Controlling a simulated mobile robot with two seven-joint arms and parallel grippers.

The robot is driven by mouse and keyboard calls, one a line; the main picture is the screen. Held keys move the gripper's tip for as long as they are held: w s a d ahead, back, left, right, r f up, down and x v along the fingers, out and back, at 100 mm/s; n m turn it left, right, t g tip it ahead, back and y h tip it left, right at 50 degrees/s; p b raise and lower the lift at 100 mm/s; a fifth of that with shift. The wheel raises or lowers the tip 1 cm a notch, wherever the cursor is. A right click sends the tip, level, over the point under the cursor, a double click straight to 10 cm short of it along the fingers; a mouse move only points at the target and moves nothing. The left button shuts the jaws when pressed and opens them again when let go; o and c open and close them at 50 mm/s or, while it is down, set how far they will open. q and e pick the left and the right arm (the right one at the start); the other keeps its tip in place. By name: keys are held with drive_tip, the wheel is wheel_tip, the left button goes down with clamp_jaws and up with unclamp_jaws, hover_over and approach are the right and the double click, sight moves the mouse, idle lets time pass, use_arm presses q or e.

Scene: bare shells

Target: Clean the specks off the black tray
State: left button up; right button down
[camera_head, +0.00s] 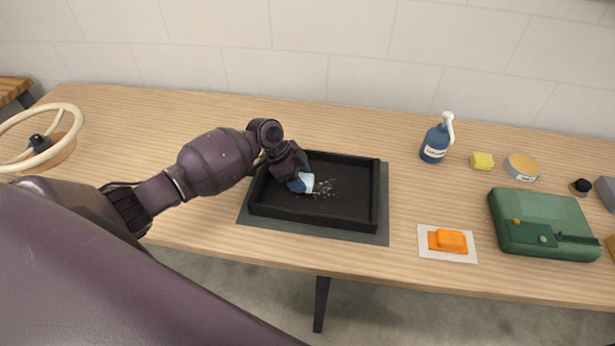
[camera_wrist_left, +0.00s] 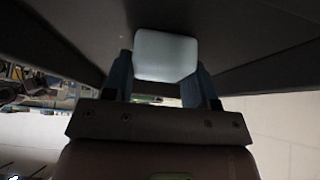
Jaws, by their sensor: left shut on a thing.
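The black tray (camera_head: 340,212) sits on a grey mat (camera_head: 300,229) in the middle of the table. Pale specks (camera_head: 326,188) lie scattered on its floor, mostly around the centre. My left gripper (camera_head: 299,183) reaches into the tray from the left, just left of the specks. It is shut on a pale blue pad (camera_head: 307,180). In the left wrist view the pad (camera_wrist_left: 166,56) sits between the two blue fingers, close to the dark tray floor (camera_wrist_left: 240,40). I cannot tell whether the pad touches the floor. My right gripper is in neither view.
An orange block (camera_head: 450,241) on a white sheet lies right of the tray, beside a green case (camera_head: 543,224). A blue pump bottle (camera_head: 436,141), yellow sponge (camera_head: 482,160) and round tin (camera_head: 522,167) stand behind. A cream ring (camera_head: 66,107) is at far left. The back wall is close.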

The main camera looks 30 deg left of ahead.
use_arm(q)
drive_tip(key=shift+s+a+f, duration=0.1)
drive_tip(key=shift+s+a, duration=0.1)
drive_tip(key=shift+a, duration=0.3)
drive_tip(key=shift+p, duration=0.3)
